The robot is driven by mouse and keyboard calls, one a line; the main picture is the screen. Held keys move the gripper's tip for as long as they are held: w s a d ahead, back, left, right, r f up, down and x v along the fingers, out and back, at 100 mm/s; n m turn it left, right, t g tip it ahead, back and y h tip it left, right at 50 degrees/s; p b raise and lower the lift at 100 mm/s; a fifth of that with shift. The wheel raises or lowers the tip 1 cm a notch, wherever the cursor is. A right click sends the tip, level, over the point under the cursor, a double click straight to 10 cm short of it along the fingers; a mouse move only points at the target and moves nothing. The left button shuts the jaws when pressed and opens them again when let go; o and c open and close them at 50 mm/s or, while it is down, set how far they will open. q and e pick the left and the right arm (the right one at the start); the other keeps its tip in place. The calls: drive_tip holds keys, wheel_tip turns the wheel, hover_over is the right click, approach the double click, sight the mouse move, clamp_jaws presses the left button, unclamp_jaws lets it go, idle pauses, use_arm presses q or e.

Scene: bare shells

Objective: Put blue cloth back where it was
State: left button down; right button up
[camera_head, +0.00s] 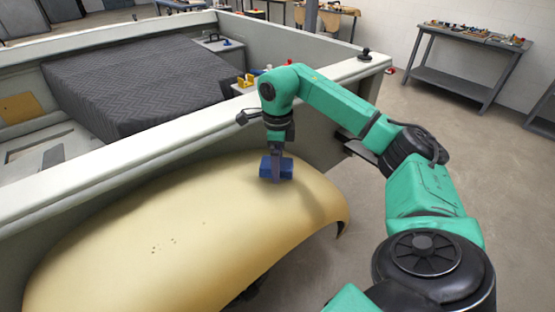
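The blue cloth (287,169) is a small dark-blue bundle at the upper right part of a curved tan panel (170,225). My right gripper (276,178) points down from the green arm that comes in from the right. One finger shows across the front of the cloth, and the cloth bulges on both sides of it; the gripper looks shut on it. The other finger is hidden behind the cloth. I cannot tell whether the cloth touches the panel or hangs just above it. My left gripper is not in view.
Behind the panel is a large pale open shell (130,165) with a dark quilted block (140,80) inside. Yellow and blue items (246,81) lie near its right corner, and a black knob (366,54) stands on its rim. A grey workbench (470,40) holds small parts.

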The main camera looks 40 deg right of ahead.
wheel_tip(320, 180, up, 5)
drive_tip(key=shift+r, duration=0.1)
wheel_tip(320, 180, up, 7)
drive_tip(key=p, duration=0.3)
